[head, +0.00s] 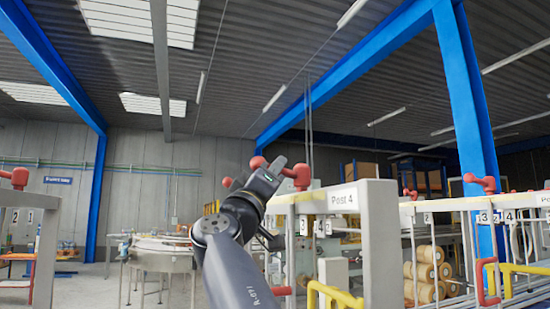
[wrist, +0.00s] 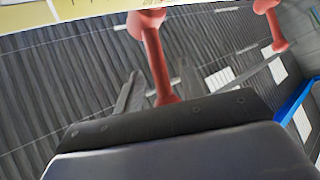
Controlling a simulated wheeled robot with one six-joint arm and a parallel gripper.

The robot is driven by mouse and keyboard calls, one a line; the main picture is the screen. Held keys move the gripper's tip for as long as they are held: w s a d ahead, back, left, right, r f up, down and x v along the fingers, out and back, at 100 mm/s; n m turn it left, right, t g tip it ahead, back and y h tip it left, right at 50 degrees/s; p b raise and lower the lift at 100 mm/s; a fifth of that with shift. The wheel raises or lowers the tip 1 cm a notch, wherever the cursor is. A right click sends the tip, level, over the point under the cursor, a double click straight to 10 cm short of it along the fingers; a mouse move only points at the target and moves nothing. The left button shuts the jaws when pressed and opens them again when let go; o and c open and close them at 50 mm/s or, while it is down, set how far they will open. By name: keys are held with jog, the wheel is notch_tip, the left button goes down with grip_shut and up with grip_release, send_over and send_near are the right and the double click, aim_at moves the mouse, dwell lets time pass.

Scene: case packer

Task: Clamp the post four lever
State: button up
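The post four frame (head: 380,240) is a pale post with a "Post 4" label, right of centre in the head view. A red lever (head: 298,173) with rounded ends sits on its top rail. My gripper (head: 276,170) is raised at that lever, just left of it in the head view. In the wrist view a red lever (wrist: 153,58) runs down toward the gripper's dark body. My fingers (wrist: 152,90) show as grey prongs standing apart, one on each side of the red shaft. Contact cannot be told, and the shaft's lower end is hidden behind the gripper body.
A second red lever (wrist: 274,28) shows at the wrist view's upper right. Another post with a red lever (head: 482,183) stands at the right. A yellow rail (head: 333,297) is low in front. A round table (head: 165,250) stands behind at left, with open floor.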

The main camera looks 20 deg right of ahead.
jog(key=shift+p+x, duration=0.35)
jog(key=shift+x, duration=0.55)
jog(key=shift+c, duration=0.5)
grip_shut()
